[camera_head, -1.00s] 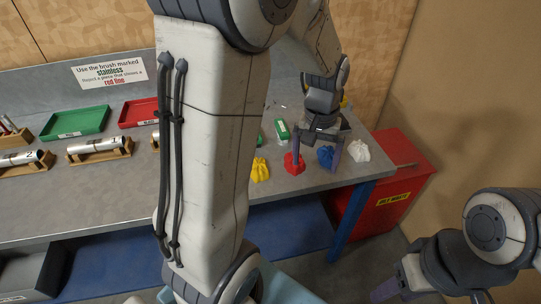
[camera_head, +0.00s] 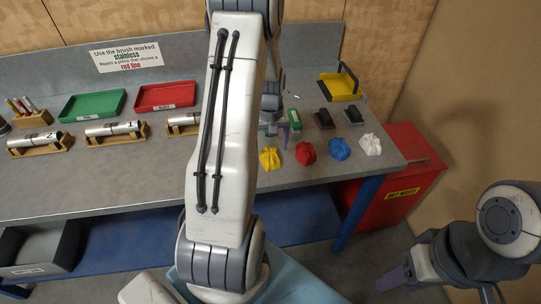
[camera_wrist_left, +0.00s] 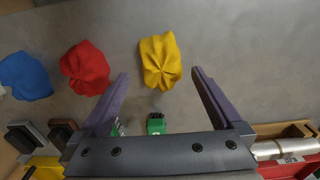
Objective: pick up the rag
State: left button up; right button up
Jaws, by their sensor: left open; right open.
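Crumpled rags lie in a row on the grey bench: yellow (camera_head: 269,158), red (camera_head: 305,153), blue (camera_head: 340,149) and white (camera_head: 370,144). My left gripper (camera_head: 275,133) is over the bench just behind the yellow rag, partly hidden by my own arm. In the left wrist view, its open fingers (camera_wrist_left: 160,75) are spread either side of the yellow rag (camera_wrist_left: 160,62), with nothing between them touching. The red rag (camera_wrist_left: 84,67) and blue rag (camera_wrist_left: 25,75) lie left of the fingers there. My right gripper (camera_head: 397,278) is open and empty, low at the right, away from the bench.
A green block (camera_head: 294,119) and dark brushes (camera_head: 324,118) stand behind the rags. A yellow tray (camera_head: 340,88) is at the back right. Green (camera_head: 93,104) and red (camera_head: 165,96) trays and metal cylinders on wooden holders (camera_head: 115,130) fill the left. A red bin (camera_head: 402,180) stands right.

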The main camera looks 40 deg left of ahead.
aim_at(270, 152)
pick_arm(q)
jog(key=shift+s+a+f+p, duration=0.1)
jog(key=shift+f+p, duration=0.25)
jog(key=shift+f, duration=1.4)
jog(key=c, duration=1.2)
jog(key=shift+c, duration=0.2)
jog(key=shift+r, duration=0.1)
jog(key=shift+r, duration=0.5)
notch_tip(270, 152, up, 3)
jog(key=shift+f+b, duration=0.1)
jog(key=shift+b, duration=0.7)
jog(key=s+d+r+b, duration=0.2)
jog(key=s+d+r, duration=0.5)
jog(key=s+d, duration=0.1)
jog(key=shift+s, duration=0.25)
